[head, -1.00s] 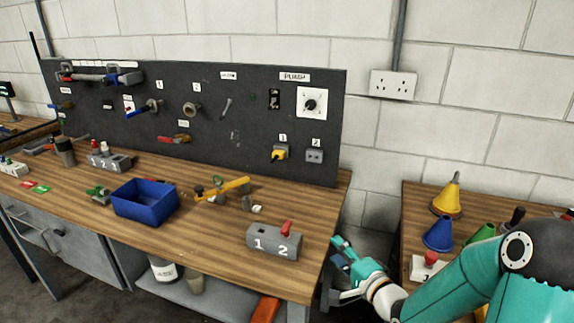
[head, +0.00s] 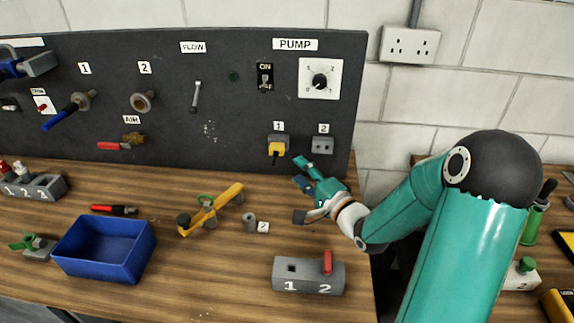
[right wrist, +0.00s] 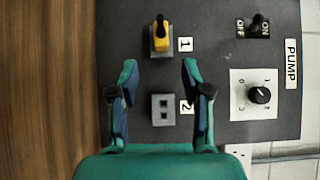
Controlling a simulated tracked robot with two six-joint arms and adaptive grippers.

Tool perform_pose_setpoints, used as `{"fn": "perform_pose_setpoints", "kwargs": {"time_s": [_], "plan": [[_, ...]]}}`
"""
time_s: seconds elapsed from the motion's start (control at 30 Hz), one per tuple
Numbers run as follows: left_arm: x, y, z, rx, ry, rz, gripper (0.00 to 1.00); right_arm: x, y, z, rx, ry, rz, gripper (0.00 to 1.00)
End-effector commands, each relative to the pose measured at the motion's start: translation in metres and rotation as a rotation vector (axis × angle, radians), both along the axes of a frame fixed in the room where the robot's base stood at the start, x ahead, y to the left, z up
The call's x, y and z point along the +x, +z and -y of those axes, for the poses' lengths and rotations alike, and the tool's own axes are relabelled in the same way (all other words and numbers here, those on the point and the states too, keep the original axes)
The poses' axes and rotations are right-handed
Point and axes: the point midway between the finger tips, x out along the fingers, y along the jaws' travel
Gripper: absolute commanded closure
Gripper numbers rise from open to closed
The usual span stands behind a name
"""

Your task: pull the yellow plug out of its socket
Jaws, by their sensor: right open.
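The yellow plug (head: 277,149) sits in socket 1 (head: 279,138) on the dark panel, with a dark cable end hanging below it. Socket 2 (head: 322,146), to its right, is empty. My right gripper (head: 302,172) is open and empty, in front of the panel, a little below and right of the plug. In the right wrist view the plug (right wrist: 161,40) lies ahead, beyond the open fingers (right wrist: 158,76), and socket 2 (right wrist: 163,110) shows between them. The fingers do not touch the plug. My left gripper is out of view.
Bench space below the sockets is mostly clear.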

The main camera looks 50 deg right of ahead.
Motion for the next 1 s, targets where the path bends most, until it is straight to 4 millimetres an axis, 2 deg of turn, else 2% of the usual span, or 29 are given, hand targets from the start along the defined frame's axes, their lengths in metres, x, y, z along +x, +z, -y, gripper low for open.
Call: {"fn": "perform_pose_setpoints", "kwargs": {"time_s": [0.17,0.57,0.8,1.0], "plan": [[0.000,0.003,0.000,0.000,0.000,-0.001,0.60,0.012,0.001,0.001,0.000,0.004,0.000,0.52],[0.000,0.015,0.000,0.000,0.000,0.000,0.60,0.063,0.001,0.006,0.001,0.014,-0.001,0.52],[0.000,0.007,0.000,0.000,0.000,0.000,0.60,0.088,-0.002,0.010,-0.001,0.015,0.000,0.52],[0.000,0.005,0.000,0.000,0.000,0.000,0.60,0.100,-0.002,0.013,-0.001,0.015,-0.001,0.52]]}}
